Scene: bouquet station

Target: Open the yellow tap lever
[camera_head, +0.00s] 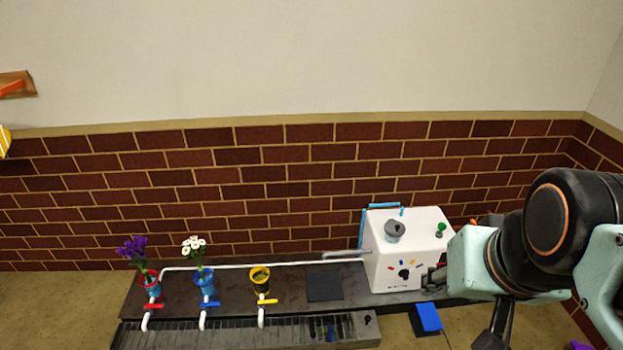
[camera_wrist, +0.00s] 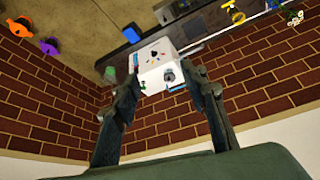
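The yellow tap lever (camera_head: 267,301) sits across a white tap pipe, the rightmost of three taps at the front edge of the dark counter. It lies roughly sideways in the head view. In the wrist view a small yellow lever (camera_wrist: 228,4) shows at the top edge, partly cut off. A yellow vase (camera_head: 260,277) stands behind this tap, with no flowers visible in it. My gripper (camera_wrist: 167,78) is open and empty, its two dark fingers well apart. In the head view it is beside the white machine, far right of the yellow lever.
The white machine (camera_head: 408,250) stands on the counter's right end. Red (camera_head: 154,307) and blue (camera_head: 209,304) levers are left of the yellow one, with flower-filled vases behind them. A blue block (camera_head: 428,318) is by the machine. Space above the taps is clear.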

